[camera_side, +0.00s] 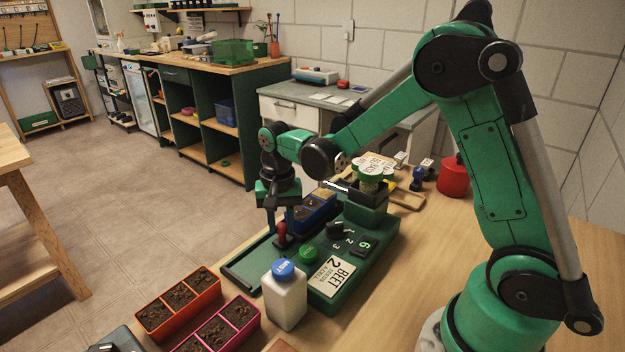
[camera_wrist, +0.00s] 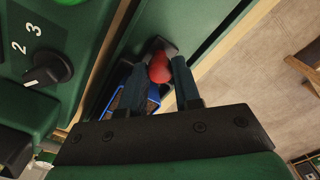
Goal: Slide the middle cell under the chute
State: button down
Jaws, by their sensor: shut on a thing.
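My gripper (camera_side: 282,221) points down at the green seeder's sliding track (camera_side: 255,262) and is shut on a red knob (camera_side: 282,232). In the wrist view the red knob (camera_wrist: 159,68) sits between the two fingers (camera_wrist: 181,80), on a dark block. A blue tray with soil-filled cells (camera_side: 314,211) lies in the track just behind the knob, towards the hopper. In the wrist view the blue tray (camera_wrist: 152,99) is partly hidden by my gripper.
A black dial (camera_side: 334,228), a green button (camera_side: 308,254) and a card reading "BEET 2" (camera_side: 332,275) are on the seeder. A white bottle (camera_side: 286,300) stands close beside the track. Orange (camera_side: 178,302) and magenta (camera_side: 218,328) trays lie in front. The track's near end is clear.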

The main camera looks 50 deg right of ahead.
aim_at(295, 210)
jog(key=shift+d, duration=0.1)
dwell(0.7)
jog(key=d, duration=0.4)
jog(key=c, duration=0.9)
grip_release()
jog(key=shift+a, duration=0.1)
jog(key=shift+r, duration=2.85)
jog(key=s+a+r+n+t, duration=0.1)
jog(key=s+a+n+t, duration=0.1)
jog(key=s+n, duration=0.1)
jog(key=s+a+r+n+t, duration=0.2)
jog(key=s+n, duration=0.1)
jog(key=s+a+r+n+t, duration=0.1)
jog(key=s+a+n+t, duration=0.1)
jog(key=s+n+t, duration=0.1)
jog(key=shift+s+a+r, duration=0.25)
jog(key=shift+s+a, duration=0.1)
jog(key=shift+a, duration=0.05)
